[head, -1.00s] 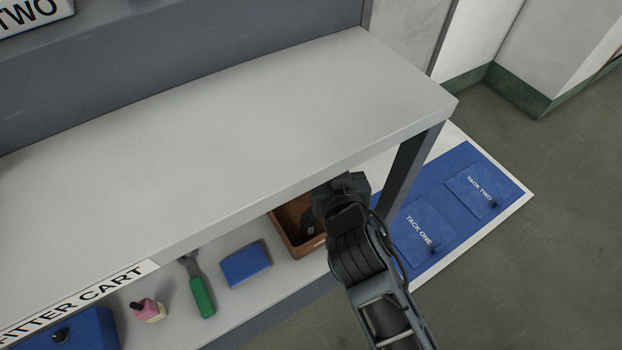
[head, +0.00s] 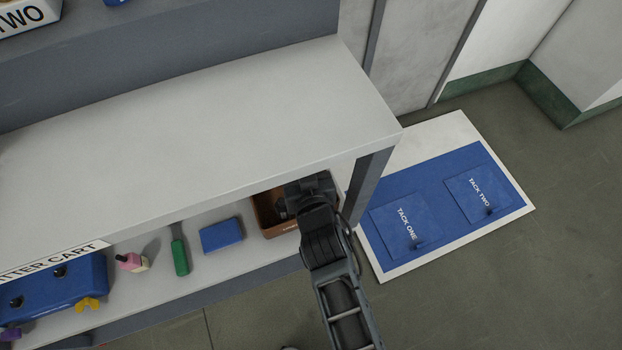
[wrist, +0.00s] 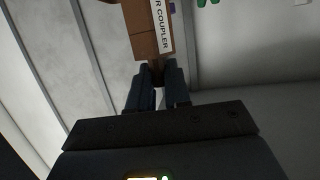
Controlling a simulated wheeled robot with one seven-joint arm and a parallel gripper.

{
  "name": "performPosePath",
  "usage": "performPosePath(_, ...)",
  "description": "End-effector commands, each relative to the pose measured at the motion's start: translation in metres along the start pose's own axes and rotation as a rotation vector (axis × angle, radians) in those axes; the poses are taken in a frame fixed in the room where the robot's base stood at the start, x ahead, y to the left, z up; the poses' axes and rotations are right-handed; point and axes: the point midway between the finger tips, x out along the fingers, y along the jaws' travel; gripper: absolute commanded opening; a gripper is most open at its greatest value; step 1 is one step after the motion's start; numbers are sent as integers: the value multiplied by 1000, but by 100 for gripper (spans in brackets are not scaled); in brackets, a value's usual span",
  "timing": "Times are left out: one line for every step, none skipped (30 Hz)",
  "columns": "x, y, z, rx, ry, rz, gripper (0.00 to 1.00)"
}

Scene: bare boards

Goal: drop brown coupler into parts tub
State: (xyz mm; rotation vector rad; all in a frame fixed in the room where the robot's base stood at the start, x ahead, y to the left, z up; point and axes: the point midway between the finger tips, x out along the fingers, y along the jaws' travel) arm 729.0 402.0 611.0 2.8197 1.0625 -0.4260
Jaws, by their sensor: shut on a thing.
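In the wrist view my gripper (wrist: 158,80) is shut on a small dark brown piece, the coupler (wrist: 157,70), mostly hidden between the fingers. Just beyond the fingertips is a brown box (wrist: 140,45) with a white label ending "R COUPLER". In the head view my gripper (head: 308,188) is at the right end of the cart's lower shelf, in front of an open brown bin (head: 268,222) and covering much of it. The fingertips and held piece are hidden there. I cannot make out anything marked as the parts tub.
The upper board (head: 230,115) overhangs the shelf, with a leg (head: 367,185) right of my gripper. On the shelf are a blue block (head: 222,235), a green-handled tool (head: 180,255), a pink bottle (head: 130,262) and a blue box (head: 60,285). A blue mat (head: 440,200) lies on the floor.

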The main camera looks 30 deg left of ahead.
Motion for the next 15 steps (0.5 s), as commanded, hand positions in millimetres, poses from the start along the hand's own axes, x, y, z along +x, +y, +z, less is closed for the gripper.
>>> performPosePath(5,0,15,0,0,0,0)
performPosePath(6,0,20,-2,1,0,0)
performPosePath(8,0,25,0,0,0,0)
performPosePath(9,0,28,-1,0,0,0)
performPosePath(10,0,31,-1,1,0,0)
performPosePath(10,0,33,1,2,0,0)
performPosePath(11,1,34,1,2,1,0)
performPosePath(11,1,35,0,2,1,0)
performPosePath(12,1,37,-1,2,1,0)
performPosePath(12,1,39,0,2,1,0)
performPosePath(13,1,42,0,1,1,0)
performPosePath(14,1,47,1,0,1,0)
performPosePath(16,1,52,0,0,1,0)
performPosePath(17,1,56,-1,0,1,0)
performPosePath(19,1,61,1,0,1,0)
